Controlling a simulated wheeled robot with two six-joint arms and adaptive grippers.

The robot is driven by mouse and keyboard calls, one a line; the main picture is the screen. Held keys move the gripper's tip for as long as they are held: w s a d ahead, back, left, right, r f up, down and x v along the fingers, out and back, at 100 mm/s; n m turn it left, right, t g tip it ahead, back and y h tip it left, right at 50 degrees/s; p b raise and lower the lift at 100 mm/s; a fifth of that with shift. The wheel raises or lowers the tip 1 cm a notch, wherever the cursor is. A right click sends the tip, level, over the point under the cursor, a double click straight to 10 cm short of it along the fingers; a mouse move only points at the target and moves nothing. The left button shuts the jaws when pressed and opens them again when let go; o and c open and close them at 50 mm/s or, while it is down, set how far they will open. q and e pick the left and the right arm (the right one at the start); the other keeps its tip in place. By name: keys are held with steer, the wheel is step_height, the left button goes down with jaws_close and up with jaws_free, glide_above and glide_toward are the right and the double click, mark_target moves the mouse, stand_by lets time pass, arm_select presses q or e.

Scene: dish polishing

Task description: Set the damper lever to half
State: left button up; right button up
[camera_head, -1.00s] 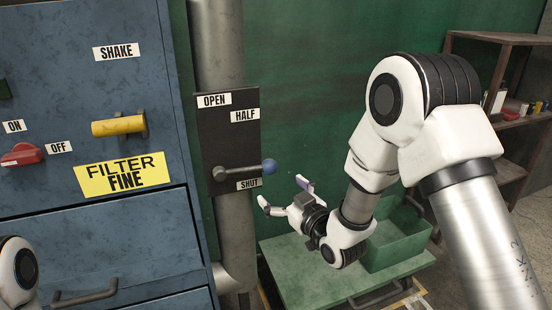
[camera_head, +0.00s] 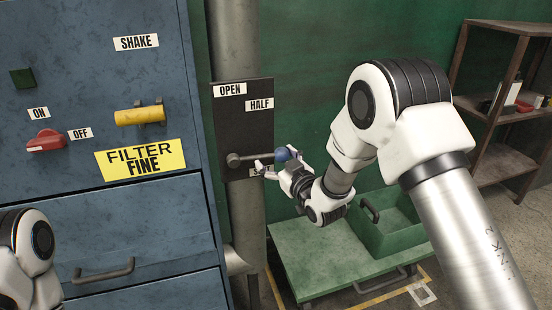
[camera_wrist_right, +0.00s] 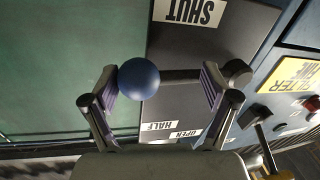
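The damper lever's blue ball knob (camera_head: 283,154) sits at the end of a short rod on a dark plate (camera_head: 240,118) marked OPEN, HALF and SHUT. The rod points right, nearly level, close to the SHUT label, which my gripper partly covers. My right gripper (camera_head: 272,163) is at the knob end of the lever. In the right wrist view the right gripper (camera_wrist_right: 160,88) is open, with the knob (camera_wrist_right: 139,79) and part of the rod between its spread fingers. The knob is close to the left finger; I cannot tell if they touch. My left gripper is out of view.
A blue cabinet (camera_head: 150,230) with a yellow handle (camera_head: 140,117) and a red switch (camera_head: 46,141) stands left. A grey pipe (camera_head: 235,40) runs behind the plate. A green cart (camera_head: 300,262) with a bin (camera_head: 400,240) is below my right arm. A shelf (camera_head: 505,165) stands right.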

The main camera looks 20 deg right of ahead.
steer(key=shift+s+d+r, duration=0.1)
steer(key=shift+d+r, duration=0.05)
steer(key=c, duration=0.4)
steer(key=shift+r, duration=0.2)
steer(key=shift+a+r+n+g, duration=0.15)
steer(key=shift+r+n, duration=0.65)
steer(key=shift+n, duration=0.05)
steer(key=shift+a+r+n+g, duration=0.1)
steer(key=shift+r+n+g, duration=0.05)
steer(key=shift+r+n, duration=0.7)
steer(key=shift+a+r+n+b, duration=0.2)
steer(key=shift+r+n, duration=0.3)
steer(key=shift+n, duration=0.05)
steer(key=shift+a+r+n+b, duration=0.2)
steer(key=shift+r+n, duration=0.25)
steer(key=shift+n, duration=0.1)
steer(key=shift+s+a+r+n+g+h+b, duration=0.1)
steer(key=shift+a+r+n+g+h+b, duration=0.15)
steer(key=shift+a+r+n, duration=0.35)
steer(key=shift+a+r+n+g+h+b, duration=0.1)
steer(key=shift+a+r+n+h, duration=0.25)
steer(key=shift+n, duration=0.35)
steer(key=shift+d, duration=0.1)
